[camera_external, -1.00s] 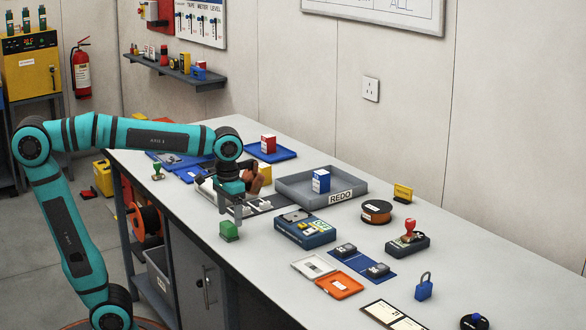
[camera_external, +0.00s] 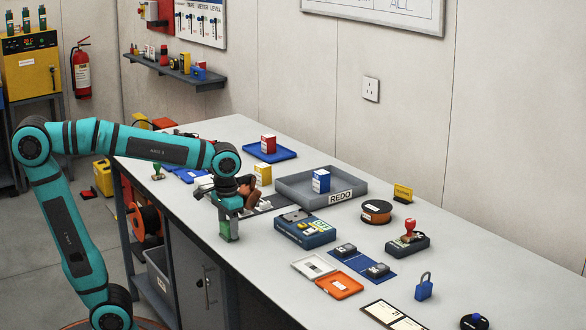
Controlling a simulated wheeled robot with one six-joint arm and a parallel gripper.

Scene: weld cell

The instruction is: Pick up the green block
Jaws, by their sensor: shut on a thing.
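The green block (camera_external: 229,238) stands on the grey workbench (camera_external: 270,261) near its front edge. My gripper (camera_external: 228,222) points straight down over it. The fingers reach down along the block and are shut on it, covering its upper part. Only the lower part of the block shows. The block appears to be at table height; I cannot tell whether its base touches the bench.
A blue box device (camera_external: 305,233) lies to the right of the block. Behind are a grey REDO tray (camera_external: 290,188) and a yellow box (camera_external: 263,174). A white tray (camera_external: 314,266) and an orange tray (camera_external: 339,286) lie nearer. Bench directly in front is clear.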

